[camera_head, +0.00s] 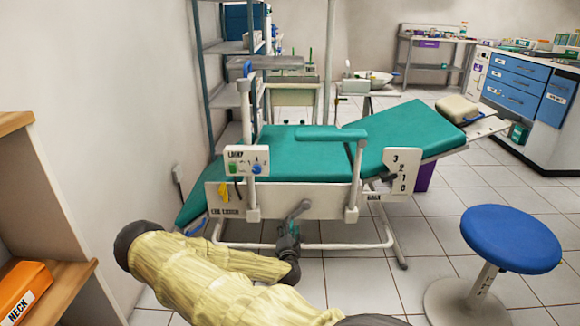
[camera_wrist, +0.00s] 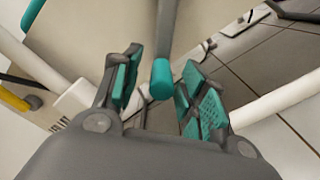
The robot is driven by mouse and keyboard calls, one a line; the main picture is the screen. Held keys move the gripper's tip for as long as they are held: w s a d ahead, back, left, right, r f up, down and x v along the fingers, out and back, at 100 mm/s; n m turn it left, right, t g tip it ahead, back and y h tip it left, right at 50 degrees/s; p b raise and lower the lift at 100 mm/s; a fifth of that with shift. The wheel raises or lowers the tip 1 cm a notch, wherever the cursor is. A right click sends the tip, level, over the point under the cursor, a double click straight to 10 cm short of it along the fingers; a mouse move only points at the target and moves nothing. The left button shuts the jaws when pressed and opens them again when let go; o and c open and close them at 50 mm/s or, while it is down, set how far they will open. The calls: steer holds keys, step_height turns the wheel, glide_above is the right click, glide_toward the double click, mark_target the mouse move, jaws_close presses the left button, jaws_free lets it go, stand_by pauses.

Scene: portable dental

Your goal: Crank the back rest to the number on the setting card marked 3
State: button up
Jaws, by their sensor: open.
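The green padded chair has a raised back rest (camera_head: 412,132) at its right end. A white scale plate (camera_head: 403,172) beside it reads 3, 2, 1, 0 from top to bottom, above a label that appears to read BACK. A grey crank (camera_head: 299,209) is on the chair's near side rail. My gripper (camera_head: 289,234) is just below the crank. In the wrist view my gripper (camera_wrist: 161,62) is open, with the crank's teal-ended handle (camera_wrist: 162,80) between its padded fingers and a gap on each side. I cannot make out a setting card marked 3.
A blue stool (camera_head: 511,238) stands at the right front. A wooden shelf (camera_head: 55,225) with an orange box (camera_head: 22,290) is at the left. A white floor frame (camera_head: 340,245) runs under the chair. Tiled floor is clear between chair and stool.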

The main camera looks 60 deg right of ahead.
steer(key=v, duration=1.1)
steer(key=shift+s, duration=0.15)
steer(key=s+a+f+m+g+y, duration=0.2)
steer(key=s+a+f+m+y, duration=0.15)
steer(key=a+f, duration=0.5)
steer(key=s+a+f+m+g+y, duration=0.2)
steer(key=a+f+m+y, duration=0.25)
steer(key=a, duration=0.65)
steer(key=s+a+m+g+y, duration=0.2)
steer(key=s+a+y, duration=0.2)
steer(key=a, duration=1.2)
steer(key=s+a+m+g+y, duration=0.2)
steer(key=s+a+m+y, duration=0.15)
steer(key=a, duration=1.15)
step_height(320, 180, up, 33)
steer(key=p, duration=3.3)
steer(key=shift+n+y, duration=0.35)
steer(key=shift+w, duration=0.15)
